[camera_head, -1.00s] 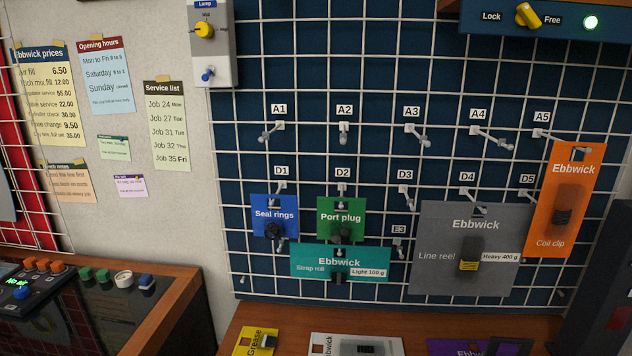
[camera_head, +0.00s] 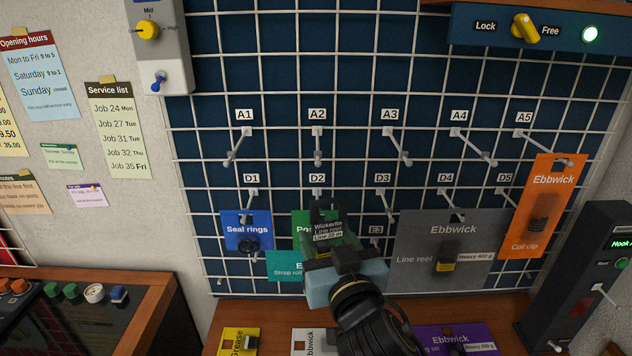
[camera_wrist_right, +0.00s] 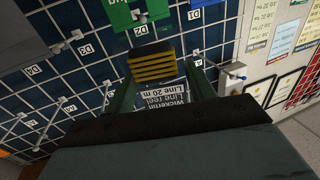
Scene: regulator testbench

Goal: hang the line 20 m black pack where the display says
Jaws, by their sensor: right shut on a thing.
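The black line 20 m pack (camera_head: 328,215) is in my right gripper (camera_head: 340,258), in front of the pegboard near D2. Its label reads "Wickerfin Line reel Line 20 m" and shows upside down in the right wrist view (camera_wrist_right: 163,105). There the gripper's fingers (camera_wrist_right: 155,80) are shut around its yellow-and-black striped block (camera_wrist_right: 153,67). The pack is apart from the hooks below the A row. The display (camera_head: 621,244) at the right edge starts "Hook A"; the rest is cut off. Hooks A1 (camera_head: 237,148), A2 (camera_head: 318,146), A3 (camera_head: 397,147) and A4 (camera_head: 477,147) are empty. My left gripper is out of view.
An orange coil clip pack (camera_head: 548,205) hangs at A5. Below hang blue seal rings (camera_head: 238,228), a mostly hidden green pack (camera_head: 300,222), a teal pack (camera_head: 283,268) and a grey line reel pack (camera_head: 420,240). Yellow (camera_head: 238,340) and purple (camera_head: 460,337) packs lie on the counter.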

